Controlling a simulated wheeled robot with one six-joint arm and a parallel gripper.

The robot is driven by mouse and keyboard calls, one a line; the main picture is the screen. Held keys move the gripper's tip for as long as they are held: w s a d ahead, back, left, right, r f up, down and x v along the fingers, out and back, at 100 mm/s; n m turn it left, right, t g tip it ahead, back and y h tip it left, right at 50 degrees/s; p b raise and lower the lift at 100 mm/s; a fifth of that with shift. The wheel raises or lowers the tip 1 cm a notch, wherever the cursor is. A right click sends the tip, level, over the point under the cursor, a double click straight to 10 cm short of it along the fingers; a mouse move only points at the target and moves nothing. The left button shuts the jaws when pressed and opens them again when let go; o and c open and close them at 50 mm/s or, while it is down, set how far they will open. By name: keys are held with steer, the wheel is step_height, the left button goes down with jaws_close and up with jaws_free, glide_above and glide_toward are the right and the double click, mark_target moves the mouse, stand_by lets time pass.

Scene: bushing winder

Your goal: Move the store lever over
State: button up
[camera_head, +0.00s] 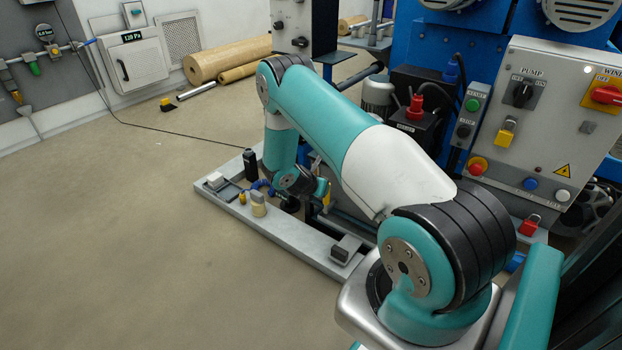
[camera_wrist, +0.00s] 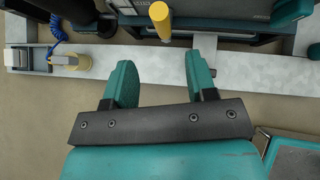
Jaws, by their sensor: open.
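A yellow cylindrical handle (camera_wrist: 160,17) stands at the top middle of the wrist view, beyond the gap between my fingertips. It looks like a lever grip, but no label on it can be read. A bit of yellow (camera_head: 326,192) also shows beside my wrist in the head view, mostly hidden by my arm. My gripper (camera_wrist: 160,70) is open, with its two teal fingers apart and nothing between them. The fingers point at the handle's side of the grey rail and are apart from the handle.
A grey base rail (camera_head: 290,236) runs below my arm, bearing a cream-coloured cylinder (camera_head: 258,204) and small blocks. A red-handled black box (camera_head: 416,108) and a grey control panel (camera_head: 545,130) stand at the right. Brown rolls (camera_head: 228,57) lie at the back. The floor at left is clear.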

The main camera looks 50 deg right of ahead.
steer(key=p+v, duration=0.1)
steer(key=v, duration=0.4)
steer(key=shift+a+r, duration=0.3)
steer(key=a+r+m+y, duration=0.8)
steer(key=a+r+m, duration=0.2)
steer(key=a+r, duration=1.2)
steer(key=s+a+r+m+g+y, duration=0.1)
steer(key=s+a+r+y, duration=0.1)
steer(key=s+a+r, duration=0.35)
steer(key=s+a+r+m+g+y, duration=0.1)
steer(key=s+a+r+m, duration=0.15)
steer(key=s+a, duration=0.55)
steer(key=s+a+r+m+y, duration=0.15)
steer(key=s+a+r, duration=0.25)
steer(key=s, duration=0.6)
step_height(320, 180, up, 34)
steer(key=p, duration=3.3)
steer(key=shift+s+a+n+g+y, duration=0.2)
steer(key=shift+s+n+g+y, duration=0.1)
steer(key=shift+s+y, duration=0.1)
